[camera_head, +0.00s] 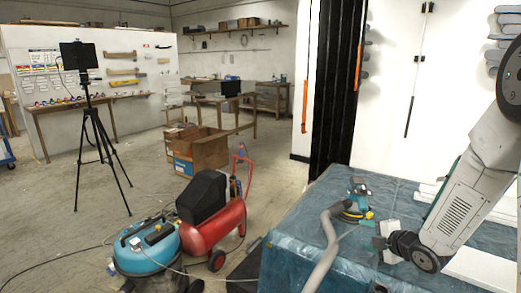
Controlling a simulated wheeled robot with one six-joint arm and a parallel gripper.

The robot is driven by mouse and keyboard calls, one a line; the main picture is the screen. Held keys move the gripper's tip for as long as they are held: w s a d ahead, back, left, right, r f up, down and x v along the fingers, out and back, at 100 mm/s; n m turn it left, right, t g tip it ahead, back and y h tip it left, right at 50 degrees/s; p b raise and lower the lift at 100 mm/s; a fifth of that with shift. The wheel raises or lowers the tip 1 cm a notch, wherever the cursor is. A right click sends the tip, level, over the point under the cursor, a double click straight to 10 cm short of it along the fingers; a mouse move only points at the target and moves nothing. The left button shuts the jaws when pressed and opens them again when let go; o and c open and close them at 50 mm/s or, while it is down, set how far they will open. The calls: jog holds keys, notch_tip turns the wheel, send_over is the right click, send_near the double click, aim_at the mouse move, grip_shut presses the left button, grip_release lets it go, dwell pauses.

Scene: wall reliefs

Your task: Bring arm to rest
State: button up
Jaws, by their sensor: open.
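My arm (457,213) comes in from the right edge and reaches down over a table covered in blue plastic sheeting (300,235). My gripper (378,243) is at the arm's lower end, just above or beside the sheeting; it is small and dark here. It is open, and I see nothing held in it. A sander-like tool (354,205) with a grey hose (327,250) lies on the sheeting just left of and beyond my gripper. A pale block (390,228) shows right by the gripper; I cannot tell whether they touch.
White boards (482,268) lie on the table at right, under the arm. A red compressor (212,228) and a blue vacuum (147,252) stand on the floor left of the table. A tripod (95,135) and cardboard boxes (205,150) stand farther back. Floor between them is open.

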jog(key=s+d+r+m+g+h, duration=0.2)
jog(key=s+r+m+g+h, duration=0.35)
jog(key=s+r+m, duration=0.75)
jog(key=s+a+r+m+g, duration=0.2)
jog(key=s+a+r+m, duration=0.1)
jog(key=s, duration=0.8)
jog(key=s+a+r+m+g+y, duration=0.1)
jog(key=s+a+r+m+g, duration=0.2)
jog(key=s, duration=0.9)
jog(key=shift+s+a+r+m, duration=0.3)
jog(key=shift+a+r+m, duration=0.15)
jog(key=shift+a+m, duration=0.7)
